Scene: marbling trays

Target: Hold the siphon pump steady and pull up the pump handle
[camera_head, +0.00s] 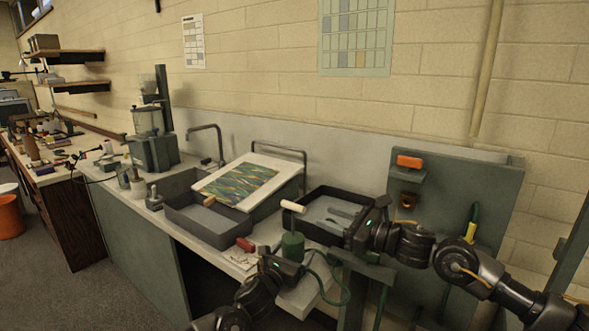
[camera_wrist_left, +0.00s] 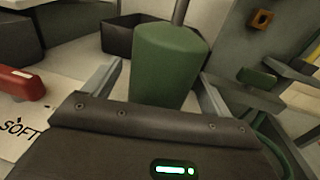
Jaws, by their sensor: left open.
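The siphon pump (camera_head: 292,247) is a green cylinder standing near the counter's front edge, with a thin rod topped by a cream pump handle (camera_head: 293,206). In the left wrist view the green pump body (camera_wrist_left: 168,62) stands between the fingers of my open left gripper (camera_wrist_left: 160,88), with the lower rod (camera_wrist_left: 180,12) above it; the handle is out of that view. In the head view my left gripper (camera_head: 282,258) is low at the pump's front. My right gripper (camera_head: 352,234) is right of the pump, apart from the handle; its fingers are too dark to read.
A red-handled item (camera_head: 245,244) lies left of the pump. A green hose (camera_head: 345,290) hangs at right.

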